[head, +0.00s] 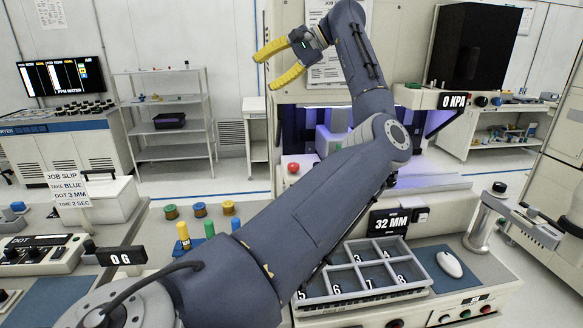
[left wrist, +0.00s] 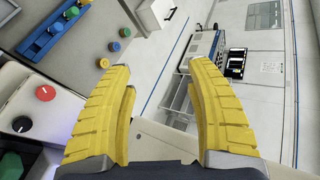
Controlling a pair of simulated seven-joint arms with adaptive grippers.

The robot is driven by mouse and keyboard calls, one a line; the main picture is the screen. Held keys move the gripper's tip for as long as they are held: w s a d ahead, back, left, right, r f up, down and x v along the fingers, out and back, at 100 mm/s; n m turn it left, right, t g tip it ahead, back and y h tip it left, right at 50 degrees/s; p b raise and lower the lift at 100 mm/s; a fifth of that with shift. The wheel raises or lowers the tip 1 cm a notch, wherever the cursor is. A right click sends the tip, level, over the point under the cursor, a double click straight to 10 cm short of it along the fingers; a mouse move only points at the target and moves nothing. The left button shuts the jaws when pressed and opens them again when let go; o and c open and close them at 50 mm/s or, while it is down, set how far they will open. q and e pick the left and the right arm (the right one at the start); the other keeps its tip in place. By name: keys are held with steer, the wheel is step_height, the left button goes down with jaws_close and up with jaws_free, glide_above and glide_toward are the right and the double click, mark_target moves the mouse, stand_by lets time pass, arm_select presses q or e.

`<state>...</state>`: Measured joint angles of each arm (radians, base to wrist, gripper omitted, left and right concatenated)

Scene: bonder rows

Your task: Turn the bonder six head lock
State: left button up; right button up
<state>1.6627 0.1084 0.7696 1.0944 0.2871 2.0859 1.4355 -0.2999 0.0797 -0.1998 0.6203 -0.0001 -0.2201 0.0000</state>
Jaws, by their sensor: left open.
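My left gripper (head: 267,72) is open and empty, raised in front of the tall central machine (head: 400,50). Its two yellow fingers are spread apart in the left wrist view (left wrist: 158,75), with only floor and distant furniture between them. No part is clearly marked as the bonder six head lock, and I cannot tell which part it is. A red knob (head: 293,167) sits on the front of the central machine, below the gripper. In the left wrist view a red knob (left wrist: 45,93) and a black knob (left wrist: 22,123) lie left of the fingers. My right gripper is not in view.
My left arm crosses the bench and hides part of it. A numbered grey tray (head: 340,297) and a white mouse (head: 449,264) lie on the bench. A metal post (head: 482,228) with a black top knob stands at the right. Open floor lies behind.

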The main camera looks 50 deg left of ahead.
arm_select(q)
step_height(320, 180, down, 8)
steer(key=w+t+h, duration=0.1)
steer(key=t+h, duration=0.3)
steer(key=h, duration=0.1)
steer(key=t+h, duration=0.4)
glide_toward(293, 166)
step_height(293, 166, down, 10)
steer(key=shift+w+d, duration=0.15)
steer(key=shift+m, duration=0.3)
jaws_close()
